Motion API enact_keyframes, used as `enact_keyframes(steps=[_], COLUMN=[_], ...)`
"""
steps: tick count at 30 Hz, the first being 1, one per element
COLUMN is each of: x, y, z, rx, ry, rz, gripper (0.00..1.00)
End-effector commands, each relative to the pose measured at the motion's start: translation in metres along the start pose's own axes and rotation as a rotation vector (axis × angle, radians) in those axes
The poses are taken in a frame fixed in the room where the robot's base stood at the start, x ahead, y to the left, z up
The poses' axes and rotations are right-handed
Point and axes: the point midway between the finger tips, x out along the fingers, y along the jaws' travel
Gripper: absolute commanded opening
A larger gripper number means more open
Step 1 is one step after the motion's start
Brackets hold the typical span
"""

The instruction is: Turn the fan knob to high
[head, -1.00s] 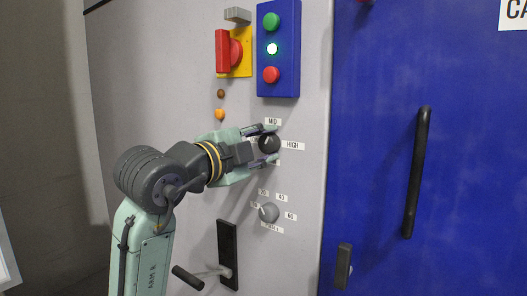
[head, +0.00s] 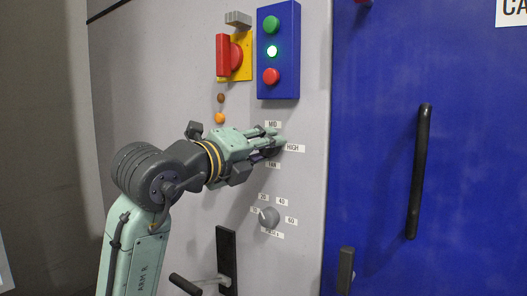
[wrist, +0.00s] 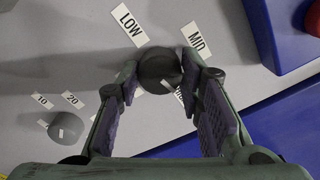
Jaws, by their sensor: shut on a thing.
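The fan knob is a dark round knob (wrist: 160,68) on the grey panel, in the upper middle of the wrist view. My gripper (wrist: 161,84) is shut on it, one finger on each side. The LOW label (wrist: 129,25) and the MID label (wrist: 196,38) show beyond the knob, and the HIGH label (wrist: 181,96) is partly hidden near the right finger. In the head view my gripper (head: 268,140) covers the knob, with the HIGH label (head: 292,148) just right of it.
A grey numbered dial (head: 269,217) sits below the knob. A blue button box (head: 279,85) with a lit middle button and a red switch on a yellow plate (head: 241,75) are above. A lever (head: 227,262) sticks out below. A blue door (head: 390,180) is to the right.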

Motion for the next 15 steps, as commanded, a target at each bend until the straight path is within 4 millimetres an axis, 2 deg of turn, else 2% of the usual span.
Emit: enact_keyframes(steps=[6,15], x=[0.0001,0.0001], y=[0.0005,0.0005], z=[-0.0004,-0.0001], rx=[0.120,0.193], ry=[0.000,0.000], rz=[0.000,0.000], gripper=[0.06,0.06])
